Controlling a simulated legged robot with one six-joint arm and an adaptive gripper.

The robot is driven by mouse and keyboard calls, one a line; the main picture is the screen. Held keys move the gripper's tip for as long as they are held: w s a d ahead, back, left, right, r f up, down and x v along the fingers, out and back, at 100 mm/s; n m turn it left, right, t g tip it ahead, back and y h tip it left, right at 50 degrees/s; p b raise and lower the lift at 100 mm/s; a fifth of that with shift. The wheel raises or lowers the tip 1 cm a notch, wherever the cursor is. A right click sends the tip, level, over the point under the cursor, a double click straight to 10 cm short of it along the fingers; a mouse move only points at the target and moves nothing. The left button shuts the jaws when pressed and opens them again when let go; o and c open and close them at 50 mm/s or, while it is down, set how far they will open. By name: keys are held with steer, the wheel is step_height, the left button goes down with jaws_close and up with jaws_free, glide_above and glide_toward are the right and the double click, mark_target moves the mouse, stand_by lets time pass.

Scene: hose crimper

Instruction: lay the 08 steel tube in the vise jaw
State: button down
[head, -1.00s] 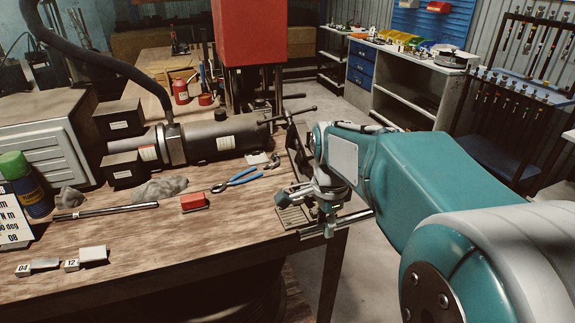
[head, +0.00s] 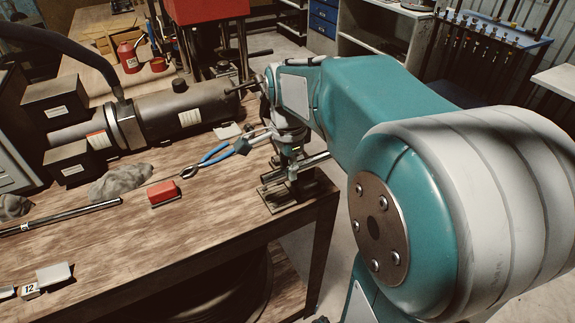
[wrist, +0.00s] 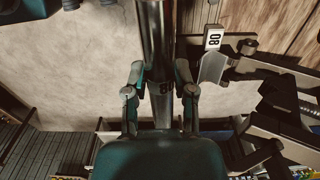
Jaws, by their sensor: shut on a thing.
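My gripper (wrist: 160,100) is shut on a bright steel tube (wrist: 158,35); a finger sits on each side, and a dark mark on the tube is partly hidden. In the head view the tube (head: 318,158) sticks out to the right of my gripper (head: 291,152), by the table's right corner. The vise (wrist: 275,105) is to the right of the tube in the wrist view, with the tube apart from its dark metal parts in that picture. A white 08 tag (wrist: 213,38) is near it. The vise base (head: 300,190) shows below my gripper; the jaw is mostly hidden.
Blue-handled pliers (head: 212,156), a red block (head: 164,192), a grey rag (head: 120,183) and another metal rod (head: 70,214) lie on the wooden table (head: 180,240). A dark cylinder machine (head: 165,115) stands behind. Bare floor lies beyond the right edge.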

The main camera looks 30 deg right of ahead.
steer(key=shift+w+d+f, duration=0.1)
steer(key=shift+w+f, duration=0.85)
steer(key=shift+w, duration=0.35)
steer(key=shift+w+a+f, duration=0.1)
steer(key=shift+w+f, duration=0.8)
steer(key=shift+w, duration=0.35)
steer(key=shift+w+d+f, duration=0.1)
steer(key=shift+w+f, duration=0.85)
steer(key=shift+w, duration=0.35)
steer(key=shift+w+f, duration=0.15)
steer(key=shift+f, duration=0.55)
steer(key=shift+f, duration=0.1)
steer(key=shift+c, duration=1.8)
jaws_free()
